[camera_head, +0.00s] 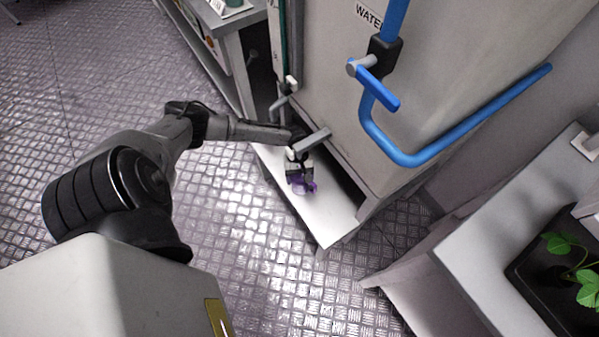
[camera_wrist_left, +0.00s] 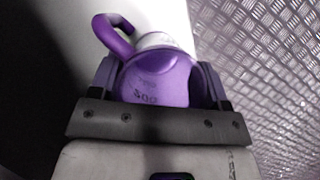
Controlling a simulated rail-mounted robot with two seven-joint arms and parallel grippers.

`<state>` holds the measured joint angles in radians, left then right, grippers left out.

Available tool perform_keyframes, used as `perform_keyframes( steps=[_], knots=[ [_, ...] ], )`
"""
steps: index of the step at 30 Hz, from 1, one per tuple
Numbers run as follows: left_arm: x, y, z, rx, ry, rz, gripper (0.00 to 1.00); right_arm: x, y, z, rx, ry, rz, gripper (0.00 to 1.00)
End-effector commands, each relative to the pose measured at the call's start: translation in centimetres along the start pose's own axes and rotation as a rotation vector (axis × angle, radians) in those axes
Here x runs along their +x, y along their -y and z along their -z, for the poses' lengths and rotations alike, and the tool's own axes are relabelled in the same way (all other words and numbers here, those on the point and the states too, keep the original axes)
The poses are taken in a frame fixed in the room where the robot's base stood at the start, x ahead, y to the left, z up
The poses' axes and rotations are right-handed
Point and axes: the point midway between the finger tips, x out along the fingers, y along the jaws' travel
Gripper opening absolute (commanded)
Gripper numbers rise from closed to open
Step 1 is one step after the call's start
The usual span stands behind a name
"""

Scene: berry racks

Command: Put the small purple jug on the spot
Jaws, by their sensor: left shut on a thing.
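The small purple jug (camera_wrist_left: 155,78) is held between the fingers of my left gripper (camera_wrist_left: 155,85) in the left wrist view. Its curved handle (camera_wrist_left: 112,33) points up and to the left, and dark markings show on its side. In the head view the jug (camera_head: 304,187) is a small purple patch under my left gripper (camera_head: 300,178), over the white shelf (camera_head: 328,218) low on the cabinet. I cannot tell whether the jug touches the shelf. I cannot make out the spot. My right gripper is not in view.
The grey tank cabinet (camera_head: 420,90) with blue pipes (camera_head: 405,157) stands just behind the shelf. A dark recess lies under the cabinet. A white bench (camera_head: 480,262) with a plant tray (camera_head: 530,265) is at the right. Metal plate floor (camera_head: 230,215) is open in front.

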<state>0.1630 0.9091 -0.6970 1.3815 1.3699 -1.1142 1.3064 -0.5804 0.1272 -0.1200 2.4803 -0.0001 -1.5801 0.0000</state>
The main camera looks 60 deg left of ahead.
Motion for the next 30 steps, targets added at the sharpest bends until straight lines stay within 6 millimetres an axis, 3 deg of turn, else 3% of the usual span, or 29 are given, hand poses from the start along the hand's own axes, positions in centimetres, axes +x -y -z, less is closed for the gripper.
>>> perform_keyframes(
  steps=[8,9,18,30],
  knots=[
    [0.29,0.0,0.11,-0.001,0.0,0.0,0.46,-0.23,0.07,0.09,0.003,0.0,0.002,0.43],
    [0.31,0.01,0.13,-0.001,0.0,0.0,0.72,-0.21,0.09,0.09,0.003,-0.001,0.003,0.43],
    [0.31,0.02,0.14,0.0,0.0,0.0,1.0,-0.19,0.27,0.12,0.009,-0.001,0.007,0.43],
    [-0.02,0.01,0.06,0.0,0.0,0.0,1.0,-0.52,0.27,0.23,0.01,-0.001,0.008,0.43]
  ],
)
